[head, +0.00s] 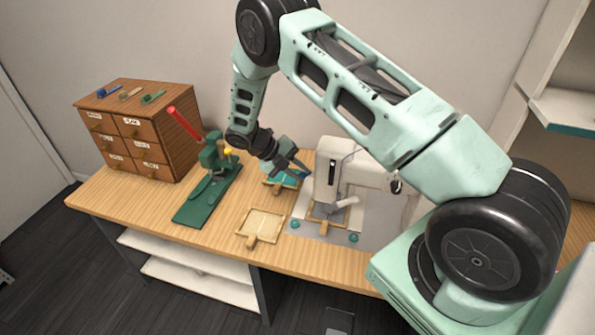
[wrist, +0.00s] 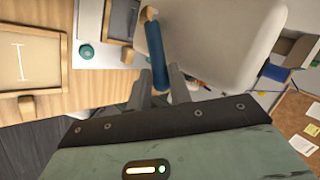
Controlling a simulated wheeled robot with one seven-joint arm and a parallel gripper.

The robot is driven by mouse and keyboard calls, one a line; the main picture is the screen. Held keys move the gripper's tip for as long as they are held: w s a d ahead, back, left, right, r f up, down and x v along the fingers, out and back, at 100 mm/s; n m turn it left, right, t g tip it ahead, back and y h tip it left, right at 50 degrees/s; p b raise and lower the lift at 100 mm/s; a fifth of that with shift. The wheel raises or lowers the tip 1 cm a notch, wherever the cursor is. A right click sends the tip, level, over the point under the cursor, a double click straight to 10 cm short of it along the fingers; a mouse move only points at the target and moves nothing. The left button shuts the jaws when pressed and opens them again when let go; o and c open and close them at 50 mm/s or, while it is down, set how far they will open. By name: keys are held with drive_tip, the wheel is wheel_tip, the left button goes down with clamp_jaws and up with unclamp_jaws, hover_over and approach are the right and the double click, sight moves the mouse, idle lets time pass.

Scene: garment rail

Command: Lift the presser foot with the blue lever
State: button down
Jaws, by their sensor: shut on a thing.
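The white sewing machine (head: 350,172) stands on the right part of the wooden table, and its white body (wrist: 215,40) fills the upper middle of the wrist view. The blue lever (wrist: 155,50) points down from the machine toward my gripper (wrist: 161,88). My gripper's fingers are closed around the lever's lower end. In the head view my gripper (head: 302,168) is at the machine's left side, and the lever cannot be made out there. I cannot make out the presser foot clearly in either view.
A green press with a red handle (head: 185,124) and a drawer cabinet (head: 140,128) stand at left. Teal knobs (head: 353,238) sit by the machine.

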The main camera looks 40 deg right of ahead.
idle(0.4)
drive_tip(key=c, duration=1.3)
unclamp_jaws()
drive_tip(key=shift+f, duration=0.1)
